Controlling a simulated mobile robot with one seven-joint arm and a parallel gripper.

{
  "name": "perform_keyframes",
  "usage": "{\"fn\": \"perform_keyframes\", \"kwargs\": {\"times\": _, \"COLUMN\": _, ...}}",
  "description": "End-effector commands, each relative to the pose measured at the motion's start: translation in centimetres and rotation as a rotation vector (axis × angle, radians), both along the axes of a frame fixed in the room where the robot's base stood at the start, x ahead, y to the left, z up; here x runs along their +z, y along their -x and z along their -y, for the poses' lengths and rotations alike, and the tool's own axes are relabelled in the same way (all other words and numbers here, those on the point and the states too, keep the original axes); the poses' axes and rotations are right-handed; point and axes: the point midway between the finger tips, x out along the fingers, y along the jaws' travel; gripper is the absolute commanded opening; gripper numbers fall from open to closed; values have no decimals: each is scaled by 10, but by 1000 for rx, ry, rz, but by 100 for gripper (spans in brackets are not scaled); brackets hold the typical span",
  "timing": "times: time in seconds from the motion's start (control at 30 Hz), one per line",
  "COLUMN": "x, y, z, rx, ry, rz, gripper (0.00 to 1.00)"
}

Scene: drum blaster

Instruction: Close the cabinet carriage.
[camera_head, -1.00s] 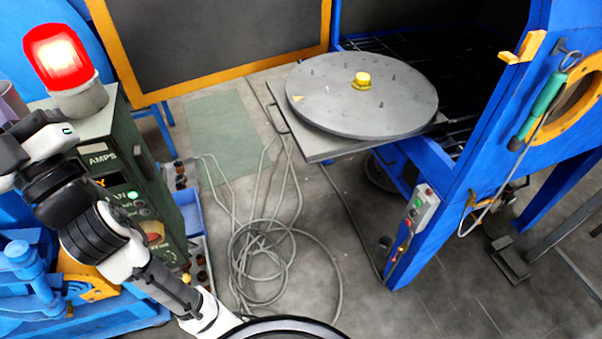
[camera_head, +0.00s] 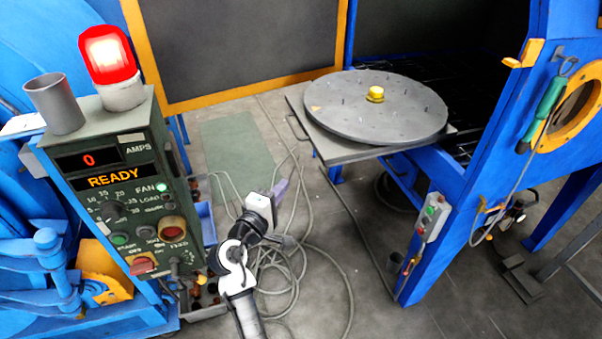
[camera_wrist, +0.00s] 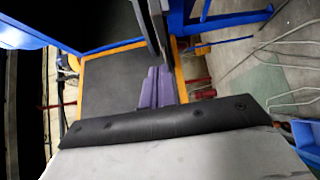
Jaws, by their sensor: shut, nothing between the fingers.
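The cabinet carriage (camera_head: 330,150) is a grey plate carrying a round grey turntable (camera_head: 345,112) with a yellow hub (camera_head: 375,94). It sticks out to the left from the blue cabinet (camera_head: 470,165). A thin handle (camera_head: 297,128) is on its left edge. My gripper (camera_head: 281,187) is low and left of the carriage, apart from it in the head view, above the coiled cables. Its purple fingers show together in the wrist view (camera_wrist: 156,86), shut and empty. The carriage's inner end is hidden inside the dark cabinet.
A control box (camera_head: 110,180) with a lit red lamp (camera_head: 108,55) and grey cup (camera_head: 55,104) stands at left. The cabinet's yellow-edged door (camera_head: 235,45) is open behind. Grey cables (camera_head: 300,270) lie on the floor.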

Motion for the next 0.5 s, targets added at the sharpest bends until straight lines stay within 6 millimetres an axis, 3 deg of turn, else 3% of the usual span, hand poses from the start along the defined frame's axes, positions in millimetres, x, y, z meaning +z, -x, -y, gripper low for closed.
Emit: {"fn": "perform_keyframes", "kwargs": {"times": 0.5, "x": 5, "y": -89, "z": 45, "rx": 2, "ry": -5, "rz": 4, "gripper": 0}}
